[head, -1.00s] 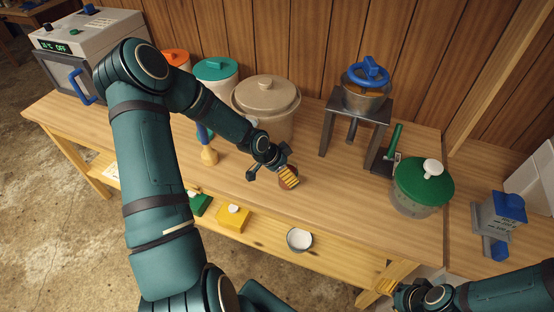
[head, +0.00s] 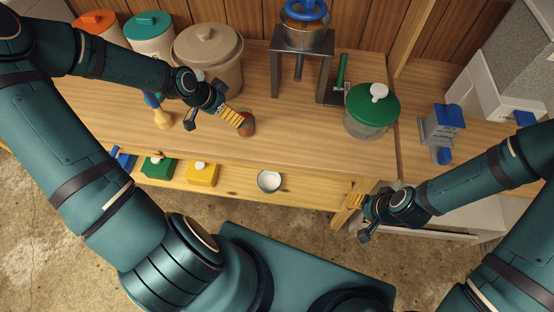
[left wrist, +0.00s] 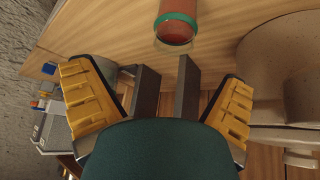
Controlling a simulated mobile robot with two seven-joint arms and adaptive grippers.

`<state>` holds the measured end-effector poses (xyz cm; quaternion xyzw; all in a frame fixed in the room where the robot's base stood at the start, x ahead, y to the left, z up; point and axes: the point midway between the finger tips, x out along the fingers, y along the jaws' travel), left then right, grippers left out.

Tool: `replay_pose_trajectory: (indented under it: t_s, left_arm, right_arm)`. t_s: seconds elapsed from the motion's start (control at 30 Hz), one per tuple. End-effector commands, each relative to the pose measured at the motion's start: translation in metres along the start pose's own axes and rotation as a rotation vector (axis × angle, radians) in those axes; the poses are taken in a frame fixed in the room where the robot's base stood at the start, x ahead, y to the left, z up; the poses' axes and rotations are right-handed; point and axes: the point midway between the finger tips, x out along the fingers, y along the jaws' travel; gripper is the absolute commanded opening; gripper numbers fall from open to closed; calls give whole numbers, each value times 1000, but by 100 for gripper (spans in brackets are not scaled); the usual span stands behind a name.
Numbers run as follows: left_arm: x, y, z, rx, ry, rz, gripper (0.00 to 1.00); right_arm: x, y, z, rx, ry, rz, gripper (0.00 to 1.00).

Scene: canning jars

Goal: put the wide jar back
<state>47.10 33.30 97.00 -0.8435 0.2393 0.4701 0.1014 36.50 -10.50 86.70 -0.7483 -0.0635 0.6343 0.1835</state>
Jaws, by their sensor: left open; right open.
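A small red-brown jar with a green band (head: 248,124) stands on the wooden bench near its front edge. It also shows at the top of the left wrist view (left wrist: 177,22), ahead of the fingers, with a clear glass end. My left gripper (head: 212,112) is open and empty, just left of this jar, its yellow-padded finger close beside it; I cannot tell if they touch. A wider glass jar with a green lid and white knob (head: 370,118) stands at the bench's right. My right gripper (head: 358,216) is open and empty off the bench's front edge.
Lidded crocks, the largest beige (head: 208,56), stand along the back left. A metal stand (head: 302,42) holds a pot with a blue wheel. A white bowl (head: 269,181) and yellow box (head: 202,174) sit on the lower shelf. The bench's middle is clear.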

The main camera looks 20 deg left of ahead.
Motion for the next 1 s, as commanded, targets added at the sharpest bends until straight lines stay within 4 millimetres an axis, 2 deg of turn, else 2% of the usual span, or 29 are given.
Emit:
replay_pose_trajectory:
  t_s: [0.1, 0.23, 0.4, 0.5, 0.6, 0.7, 1.0]
  left_arm:
    - [30, 45, -12, -98, 8, 76, 98]
    - [62, 104, -17, -258, -20, 151, 98]
    - [91, 174, -6, -457, -109, 188, 98]
    - [102, 205, 8, -556, -170, 170, 98]
    - [107, 226, 23, -632, -220, 132, 98]
    - [109, 238, 35, -683, -252, 92, 98]
    - [109, 244, 45, -728, -273, 49, 98]
  right_arm:
    - [0, 0, 0, 0, 0, 0, 47]
    - [0, 0, 0, 0, 0, 0, 47]
    - [0, 0, 0, 0, 0, 0, 47]
    - [0, 0, 0, 0, 0, 0, 47]
    - [0, 0, 0, 0, 0, 0, 47]
    - [0, 0, 0, 0, 0, 0, 47]
    - [0, 0, 0, 0, 0, 0, 47]
